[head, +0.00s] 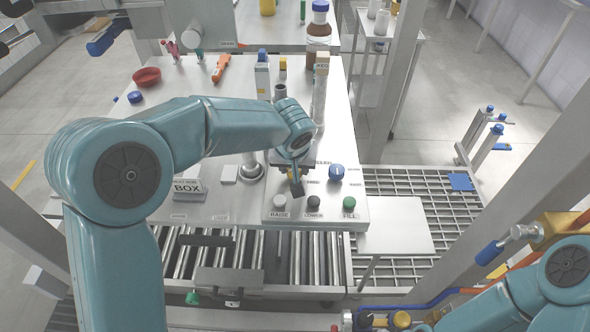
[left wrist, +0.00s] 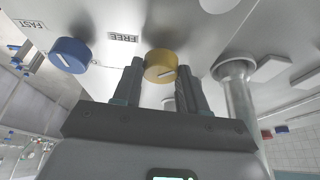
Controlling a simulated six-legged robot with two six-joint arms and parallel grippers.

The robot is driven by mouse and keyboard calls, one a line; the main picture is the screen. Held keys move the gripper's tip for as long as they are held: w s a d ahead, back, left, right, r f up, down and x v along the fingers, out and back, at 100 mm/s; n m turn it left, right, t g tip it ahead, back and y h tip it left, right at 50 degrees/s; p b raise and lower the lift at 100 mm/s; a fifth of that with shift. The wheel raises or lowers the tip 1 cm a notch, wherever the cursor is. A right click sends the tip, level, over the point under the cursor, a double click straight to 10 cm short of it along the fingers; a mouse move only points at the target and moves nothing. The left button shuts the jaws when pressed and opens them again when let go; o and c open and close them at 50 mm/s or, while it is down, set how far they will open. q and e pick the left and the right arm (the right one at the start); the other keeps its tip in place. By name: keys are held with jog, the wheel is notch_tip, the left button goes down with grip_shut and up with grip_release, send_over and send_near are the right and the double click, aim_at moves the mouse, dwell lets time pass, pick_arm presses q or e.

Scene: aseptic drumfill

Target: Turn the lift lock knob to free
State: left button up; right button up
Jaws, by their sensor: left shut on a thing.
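The yellow lift lock knob (left wrist: 160,64) sits on the light panel in the left wrist view, with a white pointer line on its face. A FREE label (left wrist: 123,37) shows upside down to its left; I cannot tell which mark the line points at. My left gripper (left wrist: 160,88) is shut on the knob, one finger on each side. In the head view my left gripper (head: 296,180) is over the control panel (head: 316,214) and hides most of the knob. Part of my right arm shows at lower right, but its gripper is not in view.
A blue knob (head: 336,172) is right of my left gripper. The RAISE button (head: 280,201), LOWER button (head: 314,202) and green FILL button (head: 349,203) line the panel's front. A metal post (head: 320,95) stands behind. Rollers (head: 310,245) run below the front edge.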

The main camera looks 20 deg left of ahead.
pick_arm(q)
jog(key=shift+a+r+m+h, duration=0.15)
jog(key=shift+m+h, duration=0.25)
jog(key=shift+m, duration=0.5)
jog(key=shift+r+m+h+p, duration=0.1)
jog(key=shift+m+h+p, duration=0.2)
jog(key=shift+m+p, duration=0.55)
jog(key=m+h+p, duration=0.1)
jog(key=m+p, duration=0.2)
jog(key=shift+a+m, duration=0.1)
jog(key=shift+m, duration=0.25)
jog(key=shift+m+h+p, duration=0.4)
jog(key=shift+m+p, duration=0.05)
jog(key=shift+m, duration=0.15)
jog(key=shift+w, duration=0.1)
jog(key=o, duration=1.1)
jog(key=shift+c, duration=0.2)
jog(key=shift+f, duration=0.2)
jog(key=shift+r, duration=0.1)
